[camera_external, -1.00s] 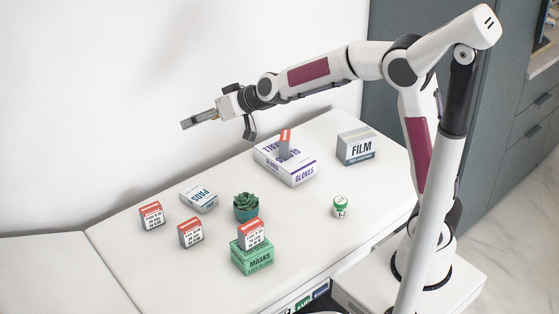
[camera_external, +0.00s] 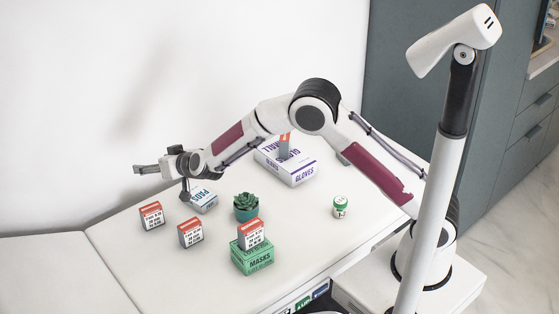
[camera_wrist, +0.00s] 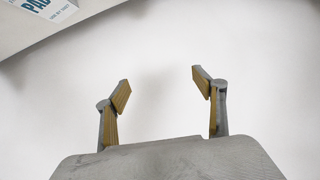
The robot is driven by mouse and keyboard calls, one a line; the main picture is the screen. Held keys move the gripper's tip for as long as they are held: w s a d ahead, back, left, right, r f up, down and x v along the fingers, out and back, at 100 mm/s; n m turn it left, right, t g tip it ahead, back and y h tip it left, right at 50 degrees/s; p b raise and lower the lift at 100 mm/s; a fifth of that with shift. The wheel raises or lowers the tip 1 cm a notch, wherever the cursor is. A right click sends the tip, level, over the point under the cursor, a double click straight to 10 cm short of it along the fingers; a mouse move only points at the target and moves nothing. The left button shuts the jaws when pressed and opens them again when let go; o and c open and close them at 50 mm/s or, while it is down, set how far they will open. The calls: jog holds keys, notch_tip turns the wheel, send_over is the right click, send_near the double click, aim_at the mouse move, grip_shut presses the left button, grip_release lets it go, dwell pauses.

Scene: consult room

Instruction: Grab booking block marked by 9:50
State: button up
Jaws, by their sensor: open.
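Three white booking blocks with red-orange tops show in the external view. One block (camera_external: 151,216) stands on the table at the far left. A second block (camera_external: 190,233) stands to its right and nearer the camera. A third block (camera_external: 250,235) sits on top of the green masks box (camera_external: 252,257). Their printed times are too small for me to read surely. My gripper (camera_external: 137,170) is open and empty, in the air above and behind the far-left block. In the wrist view, its fingers (camera_wrist: 158,90) are spread apart with nothing between them.
The pads box (camera_external: 203,200) lies just below my wrist; its corner shows in the wrist view (camera_wrist: 40,12). A potted succulent (camera_external: 246,207), a gloves box (camera_external: 290,168) with a red-topped item in it, and a green-lidded jar (camera_external: 340,207) stand farther right. The table's left part (camera_external: 60,270) is bare.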

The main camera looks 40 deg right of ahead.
notch_tip(320, 180, down, 8)
jog(key=a+h, duration=0.1)
jog(key=a, duration=0.2)
jog(key=t+h, duration=0.1)
jog(key=h, duration=0.2)
send_near(152, 209)
jog(key=w+f, duration=0.2)
jog(key=w, duration=0.1)
jog(key=shift+m, duration=0.3)
jog(key=shift+w, duration=0.1)
jog(key=shift+w+d+f+y, duration=0.15)
jog(key=shift+w+f, duration=0.1)
jog(key=shift+w, duration=0.25)
jog(key=shift+w+d+f+y, duration=0.1)
jog(key=shift+w+f+y, duration=0.1)
jog(key=shift+w, duration=0.35)
jog(key=shift+w+d+f, duration=0.15)
jog(key=shift+w, duration=0.55)
jog(key=shift+w+d+f, duration=0.1)
jog(key=shift+w+d, duration=0.05)
jog(key=shift+w, duration=0.55)
jog(key=shift+x, duration=1.15)
